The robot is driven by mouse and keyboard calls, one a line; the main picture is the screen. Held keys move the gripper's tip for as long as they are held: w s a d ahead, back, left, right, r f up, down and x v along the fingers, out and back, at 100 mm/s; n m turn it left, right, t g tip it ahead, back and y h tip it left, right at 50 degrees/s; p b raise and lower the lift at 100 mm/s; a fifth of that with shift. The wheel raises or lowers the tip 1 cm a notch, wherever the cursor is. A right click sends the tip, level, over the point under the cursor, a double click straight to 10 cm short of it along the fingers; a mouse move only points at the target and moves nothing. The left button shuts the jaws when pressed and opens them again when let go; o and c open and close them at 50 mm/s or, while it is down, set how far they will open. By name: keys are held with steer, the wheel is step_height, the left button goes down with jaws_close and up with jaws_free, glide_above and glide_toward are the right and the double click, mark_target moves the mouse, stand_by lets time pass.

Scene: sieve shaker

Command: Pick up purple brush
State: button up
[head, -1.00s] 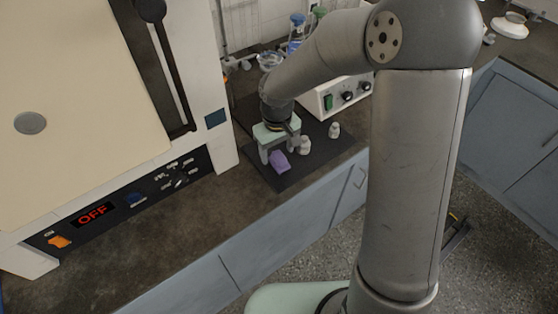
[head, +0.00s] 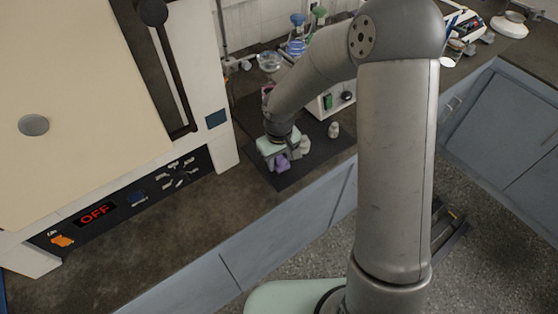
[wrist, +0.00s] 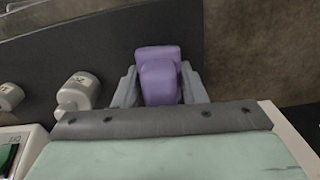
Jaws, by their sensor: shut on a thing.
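The purple brush (head: 282,163) is on the black mat (head: 309,168) near the counter's front edge in the head view. In the wrist view the purple brush (wrist: 160,78) stands between the two grey fingers. My gripper (head: 274,160) is lowered over it, and my gripper's fingers (wrist: 159,88) are shut on its sides in the wrist view. The brush's lower part is hidden in the wrist view. I cannot tell whether it still touches the mat.
A grey-white weight (wrist: 78,92) stands close beside the gripper, and another weight (head: 334,130) stands to its right. A white device with a green switch (head: 328,102) is behind. A large white oven (head: 110,130) with an OFF display is at left.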

steer(key=shift+r, duration=0.5)
steer(key=s+d+r+b, duration=0.2)
steer(key=s+d+r, duration=0.3)
steer(key=s+r, duration=0.7)
steer(key=shift+s+d, duration=0.2)
steer(key=shift+s, duration=0.3)
